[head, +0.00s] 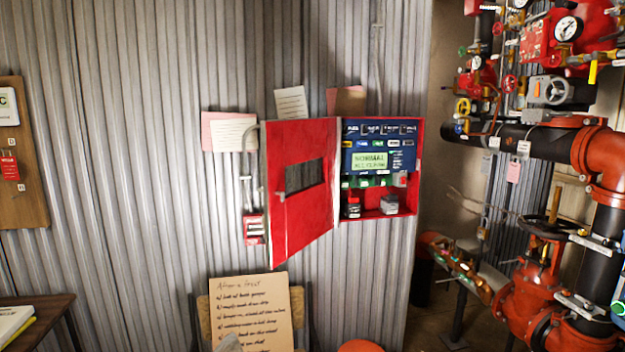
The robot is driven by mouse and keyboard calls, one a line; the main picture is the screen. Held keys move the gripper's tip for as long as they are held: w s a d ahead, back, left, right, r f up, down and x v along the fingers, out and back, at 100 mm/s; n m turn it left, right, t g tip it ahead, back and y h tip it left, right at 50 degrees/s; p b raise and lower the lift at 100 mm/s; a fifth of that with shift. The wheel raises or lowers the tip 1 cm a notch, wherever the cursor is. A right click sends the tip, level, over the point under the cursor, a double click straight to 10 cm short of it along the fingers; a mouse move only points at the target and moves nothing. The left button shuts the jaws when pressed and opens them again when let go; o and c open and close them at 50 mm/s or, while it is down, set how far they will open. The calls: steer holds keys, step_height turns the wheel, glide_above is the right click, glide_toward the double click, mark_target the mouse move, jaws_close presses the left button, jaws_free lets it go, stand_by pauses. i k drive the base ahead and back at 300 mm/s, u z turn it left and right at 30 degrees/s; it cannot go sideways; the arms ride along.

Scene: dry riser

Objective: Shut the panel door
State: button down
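The red panel door (300,222) stands open in the head view. It is hinged at the left edge of the red panel box (420,150) and swings out to the left, toward me. The door has a dark slotted window and a small handle near its left edge. Inside the box, a blue control face (366,143) with a lit green display (370,160) shows. Small dark and grey items sit on the bottom of the box. I cannot make out my gripper in this view.
Red and black pipework with valves (540,270) and gauges fills the right side. A handwritten board (250,312) stands below the door. A dark table (40,315) is at lower left. Papers (232,133) hang around the box on the corrugated wall.

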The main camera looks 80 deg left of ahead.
mark_target(306, 214)
steer(key=u, duration=0.4)
steer(key=i, duration=0.2)
steer(key=u, duration=2.7)
steer(key=k, duration=0.5)
steer(key=u, duration=0.3)
steer(key=i, duration=1.8)
steer(key=z, duration=0.25)
